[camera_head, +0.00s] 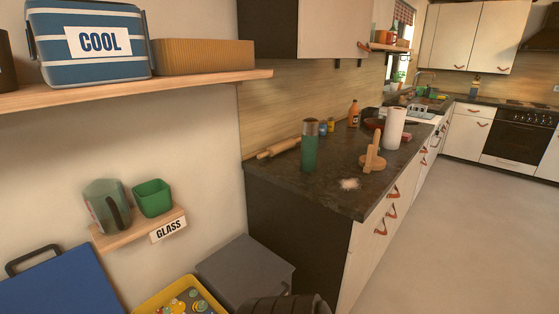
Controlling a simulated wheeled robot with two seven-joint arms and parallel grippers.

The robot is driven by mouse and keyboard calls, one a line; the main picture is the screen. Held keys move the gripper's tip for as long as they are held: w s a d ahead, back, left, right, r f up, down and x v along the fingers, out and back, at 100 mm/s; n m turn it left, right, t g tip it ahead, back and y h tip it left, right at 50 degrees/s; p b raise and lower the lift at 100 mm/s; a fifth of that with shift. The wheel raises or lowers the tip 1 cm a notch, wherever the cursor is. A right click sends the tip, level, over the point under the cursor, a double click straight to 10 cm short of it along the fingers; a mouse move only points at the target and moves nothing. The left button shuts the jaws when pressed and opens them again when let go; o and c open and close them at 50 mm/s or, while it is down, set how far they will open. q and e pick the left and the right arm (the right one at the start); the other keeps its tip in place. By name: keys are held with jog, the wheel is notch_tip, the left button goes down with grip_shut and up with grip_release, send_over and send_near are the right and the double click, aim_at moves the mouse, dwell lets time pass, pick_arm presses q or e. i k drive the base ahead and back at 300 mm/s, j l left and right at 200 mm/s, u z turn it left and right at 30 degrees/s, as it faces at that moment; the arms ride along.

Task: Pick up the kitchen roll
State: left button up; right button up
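The kitchen roll (394,128) is a white upright cylinder on the dark kitchen counter (330,190), toward the back in the head view. It stands behind and to the right of a wooden stand (373,154), which hides a little of the space in front of it. Neither my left gripper nor my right gripper is in view.
A green flask (309,150), a rolling pin (279,147) and an orange bottle (353,114) stand or lie on the counter. White powder (349,184) lies near its front. A grey bin (245,265) is left of the counter. The floor (450,230) at right is clear.

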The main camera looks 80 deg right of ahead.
aim_at(396, 117)
jog(key=z, duration=3.4)
jog(key=u, duration=0.55)
jog(key=i+l+u, duration=0.15)
jog(key=l+u, duration=0.3)
jog(key=i+l+u, duration=0.1)
jog(key=l+u, duration=0.15)
jog(key=u, duration=0.2)
jog(key=l+u, duration=0.9)
jog(key=j, duration=0.1)
